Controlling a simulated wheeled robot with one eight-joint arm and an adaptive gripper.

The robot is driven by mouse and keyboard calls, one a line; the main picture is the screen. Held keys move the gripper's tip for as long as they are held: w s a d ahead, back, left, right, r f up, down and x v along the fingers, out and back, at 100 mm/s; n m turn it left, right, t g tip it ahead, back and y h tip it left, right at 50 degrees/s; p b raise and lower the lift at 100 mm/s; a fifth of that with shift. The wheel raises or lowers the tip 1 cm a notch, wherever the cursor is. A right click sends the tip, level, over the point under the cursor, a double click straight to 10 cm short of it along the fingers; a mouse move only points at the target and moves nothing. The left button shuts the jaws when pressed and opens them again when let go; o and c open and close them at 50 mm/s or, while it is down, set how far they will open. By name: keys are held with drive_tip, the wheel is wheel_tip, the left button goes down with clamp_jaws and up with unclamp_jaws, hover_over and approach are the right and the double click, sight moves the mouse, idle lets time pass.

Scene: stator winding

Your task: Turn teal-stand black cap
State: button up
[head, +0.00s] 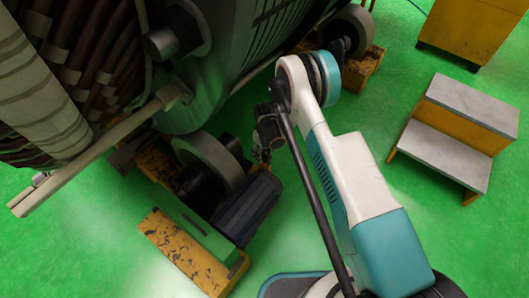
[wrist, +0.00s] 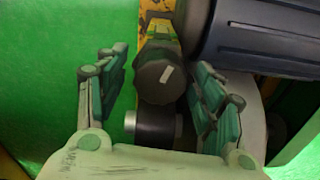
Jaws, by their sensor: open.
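A dark, round, knobbed cap (wrist: 160,78) with a short white mark on its face shows in the wrist view. My gripper (wrist: 160,64) is open, with one finger to the left of the cap and the other to its right. A gap shows on the left; on the right the finger looks close, and I cannot tell whether it touches. In the head view my gripper (head: 262,158) is small and dark, beside the roller and motor. I cannot make out the cap there. A teal-green bar (head: 194,220) lies on a worn yellow base at lower left, possibly the teal stand.
A dark ribbed motor (head: 247,205) sits close to my gripper; it also fills the wrist view's upper right (wrist: 255,35). A grey roller (head: 208,160) and the large stator (head: 110,70) stand to the left. Grey-topped steps (head: 447,145) are at right, with open green floor between.

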drive_tip(key=c, duration=1)
drive_tip(key=shift+c, duration=0.2)
drive_tip(key=shift+m, duration=0.3)
drive_tip(key=m, duration=0.4)
drive_tip(key=o, duration=1)
drive_tip(key=shift+o, duration=0.2)
drive_tip(key=shift+r, duration=0.1)
